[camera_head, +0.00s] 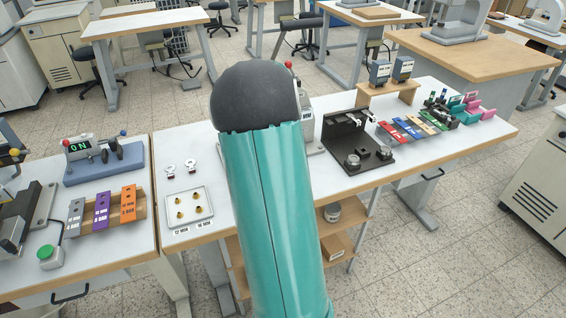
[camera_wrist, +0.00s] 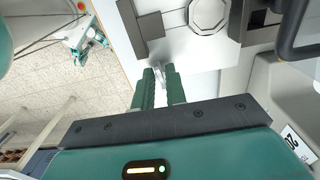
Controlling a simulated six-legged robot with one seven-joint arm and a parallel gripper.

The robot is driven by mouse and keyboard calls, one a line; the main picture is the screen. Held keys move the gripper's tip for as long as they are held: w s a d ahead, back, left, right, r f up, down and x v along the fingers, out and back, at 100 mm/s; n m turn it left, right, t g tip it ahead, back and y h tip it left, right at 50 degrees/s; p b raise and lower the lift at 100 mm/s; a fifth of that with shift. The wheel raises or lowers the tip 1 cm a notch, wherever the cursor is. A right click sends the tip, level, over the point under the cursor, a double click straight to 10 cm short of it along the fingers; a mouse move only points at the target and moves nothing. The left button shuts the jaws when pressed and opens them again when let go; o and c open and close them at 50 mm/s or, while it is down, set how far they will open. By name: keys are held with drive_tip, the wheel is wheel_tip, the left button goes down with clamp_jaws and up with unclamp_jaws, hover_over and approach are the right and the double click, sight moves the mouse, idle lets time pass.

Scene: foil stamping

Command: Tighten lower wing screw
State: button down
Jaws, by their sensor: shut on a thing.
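In the wrist view my gripper (camera_wrist: 161,84) has its two green ribbed fingers close together, shut on a small pale metal piece (camera_wrist: 161,72) between their tips. It looks like the wing screw, but its shape is mostly hidden by the fingers. Beyond the tips is a light grey machine surface with an octagonal metal part (camera_wrist: 209,14) and a dark block (camera_wrist: 150,25). In the head view my teal arm hides my gripper and most of the grey machine (camera_head: 307,128), which shows only at the arm's right edge with a red knob (camera_head: 289,65).
Left of my arm, a white tray (camera_head: 168,216) with several brass pieces lies on the table. A black fixture (camera_head: 350,140) and coloured foil blocks (camera_head: 408,128) stand to the right. In the wrist view a dark curved handle (camera_wrist: 285,45) is near my gripper's right.

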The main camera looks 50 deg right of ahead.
idle(0.3)
drive_tip(key=c, duration=1.7)
unclamp_jaws()
drive_tip(key=shift+c, duration=0.2)
wheel_tip(320, 180, up, 14)
drive_tip(key=shift+f, duration=0.1)
